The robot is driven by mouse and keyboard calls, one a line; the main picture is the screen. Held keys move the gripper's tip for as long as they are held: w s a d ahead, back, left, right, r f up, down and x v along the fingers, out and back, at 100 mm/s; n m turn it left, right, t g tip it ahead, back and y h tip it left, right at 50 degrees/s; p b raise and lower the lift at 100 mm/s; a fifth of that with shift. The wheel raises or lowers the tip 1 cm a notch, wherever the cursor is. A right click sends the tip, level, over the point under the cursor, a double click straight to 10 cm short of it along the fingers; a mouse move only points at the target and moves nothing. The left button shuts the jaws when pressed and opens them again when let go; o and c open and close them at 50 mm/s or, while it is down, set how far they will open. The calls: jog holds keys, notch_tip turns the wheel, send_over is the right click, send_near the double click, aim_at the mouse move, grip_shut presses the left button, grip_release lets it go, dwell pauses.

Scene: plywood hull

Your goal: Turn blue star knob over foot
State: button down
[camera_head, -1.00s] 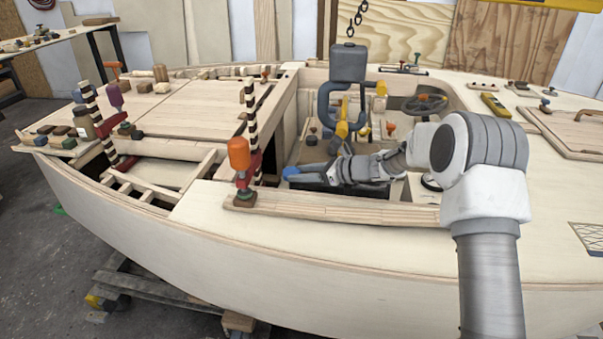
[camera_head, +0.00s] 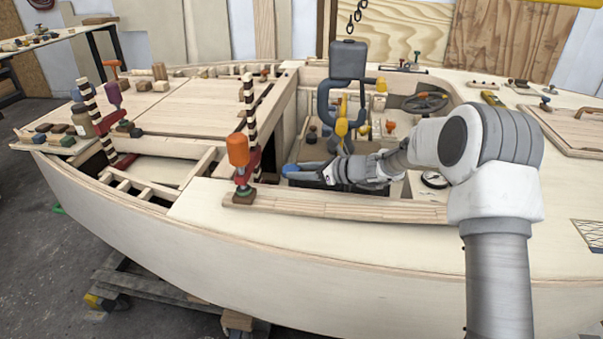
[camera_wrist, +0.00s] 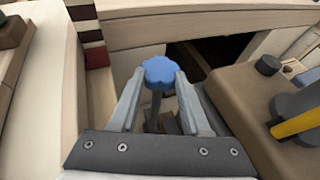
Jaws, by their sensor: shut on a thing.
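The blue star knob (camera_wrist: 160,71) sits on top of a grey stem, between the two fingertips of my gripper (camera_wrist: 161,84) in the wrist view. The fingers close on it from both sides. In the head view the knob (camera_head: 290,169) is a small blue spot at the tip of my gripper (camera_head: 296,171), inside the hull's cockpit opening. The foot under the knob is hidden from view.
An orange-handled red clamp (camera_head: 239,152) stands on the near rail, left of my gripper. A dark hanging hook block (camera_head: 347,62) and a yellow-handled thing (camera_head: 342,127) are just behind. A brown block (camera_wrist: 245,108) lies close right in the wrist view.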

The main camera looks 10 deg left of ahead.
jog(key=shift+a+r, duration=0.2)
jog(key=shift+a, duration=0.1)
jog(key=c, duration=0.6)
grip_release()
jog(key=shift+o, duration=0.4)
jog(key=shift+a+f, duration=0.1)
jog(key=shift+f, duration=0.05)
jog(key=shift+d, duration=0.3)
jog(key=p+v, duration=0.4)
jog(key=v, duration=1.3)
jog(key=shift+s, duration=0.45)
